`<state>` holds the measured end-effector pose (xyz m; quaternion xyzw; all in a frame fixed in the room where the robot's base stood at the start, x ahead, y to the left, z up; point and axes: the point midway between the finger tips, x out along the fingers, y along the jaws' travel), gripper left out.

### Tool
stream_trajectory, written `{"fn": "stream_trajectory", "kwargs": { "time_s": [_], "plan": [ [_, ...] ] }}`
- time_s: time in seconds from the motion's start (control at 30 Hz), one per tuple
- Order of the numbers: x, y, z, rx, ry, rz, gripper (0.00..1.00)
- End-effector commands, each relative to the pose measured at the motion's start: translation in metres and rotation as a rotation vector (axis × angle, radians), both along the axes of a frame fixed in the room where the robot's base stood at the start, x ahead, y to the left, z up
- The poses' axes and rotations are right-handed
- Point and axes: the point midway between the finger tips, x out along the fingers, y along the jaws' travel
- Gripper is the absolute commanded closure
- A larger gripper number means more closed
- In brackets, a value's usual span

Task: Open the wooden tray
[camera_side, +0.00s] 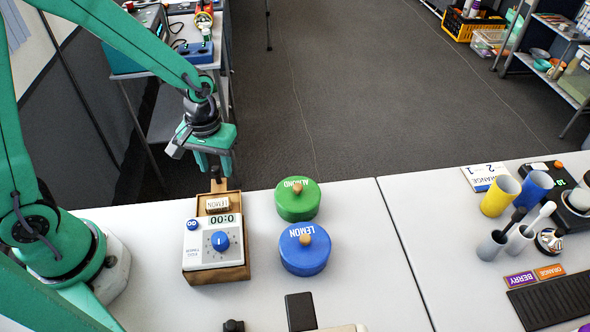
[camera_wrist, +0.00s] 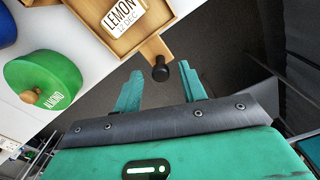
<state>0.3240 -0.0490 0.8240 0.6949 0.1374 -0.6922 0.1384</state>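The wooden tray (camera_side: 232,206) sits low around the back end of the white timer box (camera_side: 197,248). A LEMON label (camera_side: 217,205) shows in it; in the wrist view the label reads LEMON 12 DEC (camera_wrist: 124,16). From the tray's end (camera_wrist: 143,41) a short wooden tab with a dark knob (camera_wrist: 160,72) sticks out toward my gripper. My gripper (camera_side: 214,173) is open and empty, just beyond that end. In the wrist view, its green fingers (camera_wrist: 159,77) stand on either side of the knob, with gaps visible. Whether either finger touches it I cannot tell.
A green ALMOND jar (camera_side: 297,205) and a blue LEMON jar (camera_side: 304,258) stand right of the tray. A dark block (camera_side: 300,311) lies near the front. Beyond the table's back edge is open floor (camera_side: 320,90).

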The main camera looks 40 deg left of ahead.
Motion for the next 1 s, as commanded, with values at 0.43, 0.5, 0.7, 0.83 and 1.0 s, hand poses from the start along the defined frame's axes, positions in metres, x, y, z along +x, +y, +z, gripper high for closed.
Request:
{"fn": "stream_trajectory", "kwargs": {
  "time_s": [0.43,0.5,0.7,0.83,1.0],
  "plan": [
    [0.0,0.0,0.009,0.0,0.001,0.0,0.59],
    [0.0,0.0,0.014,0.0,0.0,0.0,0.59],
    [0.0,0.0,0.036,0.0,-0.002,0.0,0.59],
    [0.0,0.0,0.052,0.0,-0.002,0.0,0.59],
    [0.0,0.0,0.07,0.0,-0.002,0.0,0.59]
  ]
}}
